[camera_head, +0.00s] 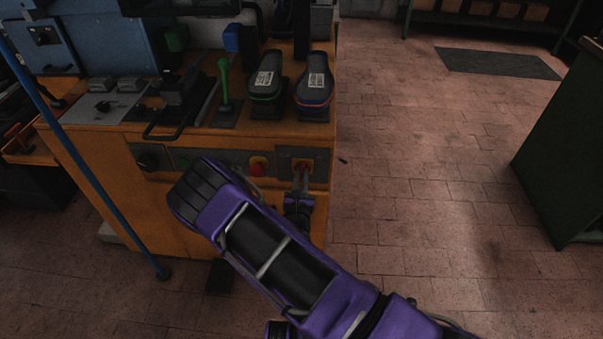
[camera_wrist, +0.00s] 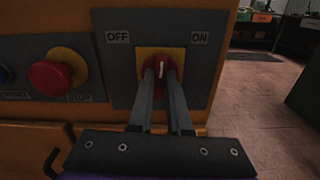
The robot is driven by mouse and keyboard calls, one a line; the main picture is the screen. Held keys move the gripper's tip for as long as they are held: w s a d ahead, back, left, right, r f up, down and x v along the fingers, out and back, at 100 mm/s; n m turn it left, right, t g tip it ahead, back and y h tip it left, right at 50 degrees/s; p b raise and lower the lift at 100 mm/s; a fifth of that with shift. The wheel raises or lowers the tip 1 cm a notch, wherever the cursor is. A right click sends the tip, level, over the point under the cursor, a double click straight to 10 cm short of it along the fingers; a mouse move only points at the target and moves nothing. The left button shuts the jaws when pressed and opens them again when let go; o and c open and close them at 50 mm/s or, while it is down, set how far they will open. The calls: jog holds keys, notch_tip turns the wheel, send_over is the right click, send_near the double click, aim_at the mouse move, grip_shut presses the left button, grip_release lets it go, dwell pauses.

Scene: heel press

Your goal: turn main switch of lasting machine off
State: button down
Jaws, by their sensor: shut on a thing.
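The main switch is a red rotary knob (camera_wrist: 157,68) on a yellow square plate, set in a grey panel (camera_wrist: 117,75) on the orange machine. The panel reads OFF at upper left and ON at upper right. The knob's white mark stands about upright, between the two labels. My gripper (camera_wrist: 162,82) is shut on the knob, one finger on each side, covering its lower part. In the head view, my gripper (camera_head: 301,178) reaches the switch panel at the right end of the orange lasting machine's (camera_head: 115,160) front.
A red mushroom stop button (camera_wrist: 50,75) sits left of the switch; it also shows in the head view (camera_head: 258,166). Two shoe forms (camera_head: 267,82) and a green lever (camera_head: 224,80) stand on the machine top.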

jog(key=n+p, duration=0.1)
jog(key=n, duration=0.4)
jog(key=shift+n+p, duration=0.3)
jog(key=shift+p, duration=0.05)
jog(key=shift+n+p, duration=0.5)
jog(key=shift+n, duration=1.7)
jog(key=c, duration=0.9)
grip_release()
jog(key=shift+o, duration=0.2)
jog(key=s, duration=1.7)
jog(key=shift+s+a+p, duration=0.25)
jog(key=shift+a+p, duration=0.05)
jog(key=shift+p, duration=0.05)
